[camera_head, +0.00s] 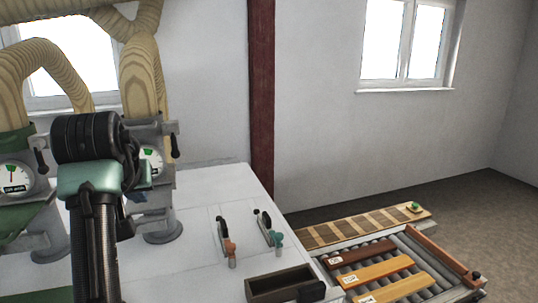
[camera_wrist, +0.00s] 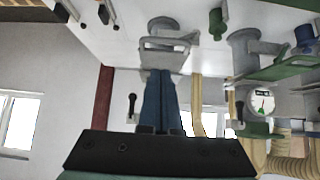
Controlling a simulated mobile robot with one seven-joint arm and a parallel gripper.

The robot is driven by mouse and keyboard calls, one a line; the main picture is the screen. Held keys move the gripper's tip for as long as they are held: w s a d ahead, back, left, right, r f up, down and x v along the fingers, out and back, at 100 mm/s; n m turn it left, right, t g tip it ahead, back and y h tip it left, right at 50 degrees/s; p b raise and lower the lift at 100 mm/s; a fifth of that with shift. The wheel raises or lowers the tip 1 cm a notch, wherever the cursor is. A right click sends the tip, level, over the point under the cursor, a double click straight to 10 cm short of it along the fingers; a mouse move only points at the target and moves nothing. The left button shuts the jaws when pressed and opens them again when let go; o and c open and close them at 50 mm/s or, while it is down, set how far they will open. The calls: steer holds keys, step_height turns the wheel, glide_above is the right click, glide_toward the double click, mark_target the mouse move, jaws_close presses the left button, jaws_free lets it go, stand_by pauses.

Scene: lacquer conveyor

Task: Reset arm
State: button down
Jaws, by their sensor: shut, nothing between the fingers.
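My arm rises at the left of the head view, in front of the white machine housing (camera_head: 200,200). My gripper (camera_wrist: 160,76) shows in the wrist view as two blue fingers side by side, shut with nothing between them. A grey bracket or handle (camera_wrist: 165,42) shows close to the fingertips in that view; I cannot tell whether they touch. The fingertips are not clearly visible in the head view.
Ribbed hoses (camera_head: 140,65) and a gauge (camera_head: 15,177) crowd the left. Small levers (camera_head: 228,248) and a dark open box (camera_head: 280,284) sit on the housing. A roller conveyor (camera_head: 440,262) with labelled wooden slats (camera_head: 385,269) stands at lower right. Floor beyond is clear.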

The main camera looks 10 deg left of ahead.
steer(key=s+d+r+m+t+b, duration=0.1)
steer(key=d+r+m+t+b, duration=0.1)
steer(key=d+t+b, duration=0.6)
steer(key=d+r+m+t+b, duration=0.1)
steer(key=d+r+t+b, duration=0.2)
steer(key=d, duration=0.8)
steer(key=s+d+r+m+t+h+b, duration=0.1)
steer(key=s+d+t, duration=0.3)
steer(key=s, duration=0.5)
steer(key=s+d+r+m+t+h+b, duration=0.1)
steer(key=s+d+r+t+b, duration=0.3)
steer(key=s, duration=0.5)
steer(key=shift+s+d+h, duration=0.2)
steer(key=shift+d+h, duration=0.7)
steer(key=shift+d, duration=0.3)
